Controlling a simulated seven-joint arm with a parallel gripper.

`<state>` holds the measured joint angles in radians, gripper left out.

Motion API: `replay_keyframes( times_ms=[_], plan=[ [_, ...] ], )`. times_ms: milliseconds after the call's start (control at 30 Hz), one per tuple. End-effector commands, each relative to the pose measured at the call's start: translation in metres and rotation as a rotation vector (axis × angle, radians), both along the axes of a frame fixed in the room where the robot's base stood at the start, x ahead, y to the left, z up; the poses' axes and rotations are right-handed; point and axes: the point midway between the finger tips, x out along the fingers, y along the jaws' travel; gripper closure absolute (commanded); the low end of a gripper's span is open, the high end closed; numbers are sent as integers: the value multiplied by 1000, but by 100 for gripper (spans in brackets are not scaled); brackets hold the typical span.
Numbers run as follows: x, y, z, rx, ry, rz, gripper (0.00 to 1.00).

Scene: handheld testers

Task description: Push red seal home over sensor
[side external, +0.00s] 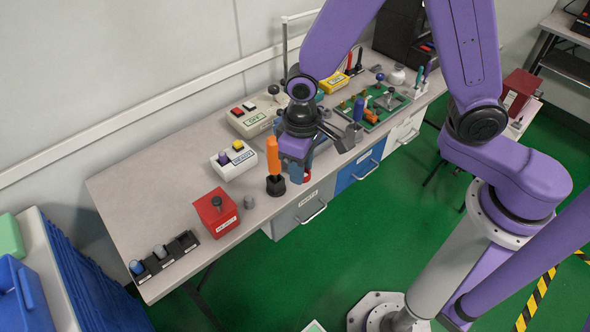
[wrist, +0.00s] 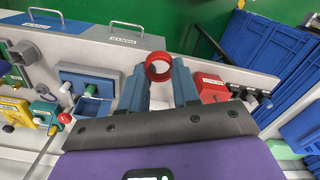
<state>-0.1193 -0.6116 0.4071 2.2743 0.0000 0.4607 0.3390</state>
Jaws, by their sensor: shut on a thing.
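My gripper (wrist: 160,88) is shut on the red seal (wrist: 158,77), a short red ring held between the tips of its two blue fingers in the wrist view. The ring's open end faces the wrist camera. In the side view, the seal (side external: 307,176) shows as a small red patch below my gripper (side external: 299,168), near the bench's front edge. A blue handheld tester (wrist: 92,78) with a pale round stub lies left of the fingers in the wrist view. I cannot tell for sure whether that stub is the sensor. My gripper partly hides this area in the side view.
An orange-handled tool (side external: 272,155) stands in a black base just left of my gripper. A red box (side external: 212,222) with a black knob and a black slotted rack (side external: 167,262) are farther left. Switch boxes (side external: 250,120) stand behind.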

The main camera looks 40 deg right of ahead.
Motion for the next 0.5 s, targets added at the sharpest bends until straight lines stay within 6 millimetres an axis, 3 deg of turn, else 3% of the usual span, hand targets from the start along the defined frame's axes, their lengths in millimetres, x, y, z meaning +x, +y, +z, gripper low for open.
replay_keyframes(
  times_ms=[233, 500],
  plan=[
    [3, -1, 34, 2, -3, -7, 97],
    [59, -29, 32, 0, 0, -158, 97]
  ],
)
